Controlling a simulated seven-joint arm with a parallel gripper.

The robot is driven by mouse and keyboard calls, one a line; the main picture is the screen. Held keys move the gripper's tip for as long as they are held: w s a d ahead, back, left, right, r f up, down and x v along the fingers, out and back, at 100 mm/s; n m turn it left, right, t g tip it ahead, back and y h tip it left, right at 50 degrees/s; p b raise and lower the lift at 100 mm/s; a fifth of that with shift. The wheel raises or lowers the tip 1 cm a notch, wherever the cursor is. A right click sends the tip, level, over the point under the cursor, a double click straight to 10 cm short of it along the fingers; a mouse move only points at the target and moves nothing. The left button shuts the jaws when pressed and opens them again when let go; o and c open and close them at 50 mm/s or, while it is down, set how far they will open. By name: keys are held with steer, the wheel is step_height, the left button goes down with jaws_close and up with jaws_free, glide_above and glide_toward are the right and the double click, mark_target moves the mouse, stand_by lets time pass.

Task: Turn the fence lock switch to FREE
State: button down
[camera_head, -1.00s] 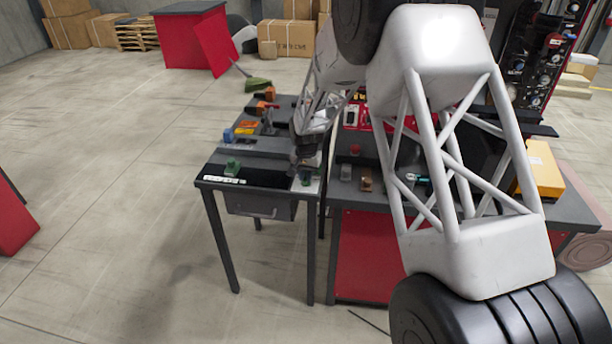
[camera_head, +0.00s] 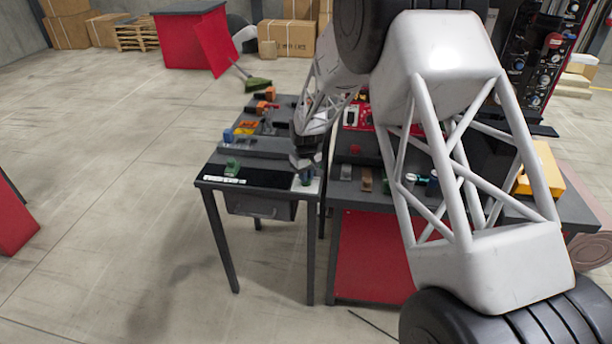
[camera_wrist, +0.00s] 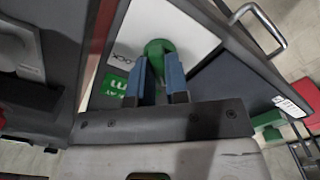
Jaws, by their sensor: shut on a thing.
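The fence lock switch shows in the wrist view as a green knob (camera_wrist: 158,46) on a white plate (camera_wrist: 190,28). The letters "OCK" are readable beside the knob, and a green label (camera_wrist: 112,86) is on the plate to the left. My gripper (camera_wrist: 158,68) has its two blue fingers on either side of the knob, shut on it. The fingers hide part of the knob and plate. In the head view my gripper (camera_head: 305,172) is down at the front right corner of the dark table, over the white plate (camera_head: 312,187). The knob's pointing direction is not clear.
A drawer handle (camera_wrist: 262,20) is near the plate in the wrist view. A red-fronted bench (camera_head: 365,255) adjoins on the right.

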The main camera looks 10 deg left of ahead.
steer(key=shift+n, duration=0.4)
steer(key=c, duration=1.1)
jaws_free()
steer(key=shift+r, duration=0.1)
steer(key=shift+r, duration=3.8)
steer(key=shift+r, duration=0.1)
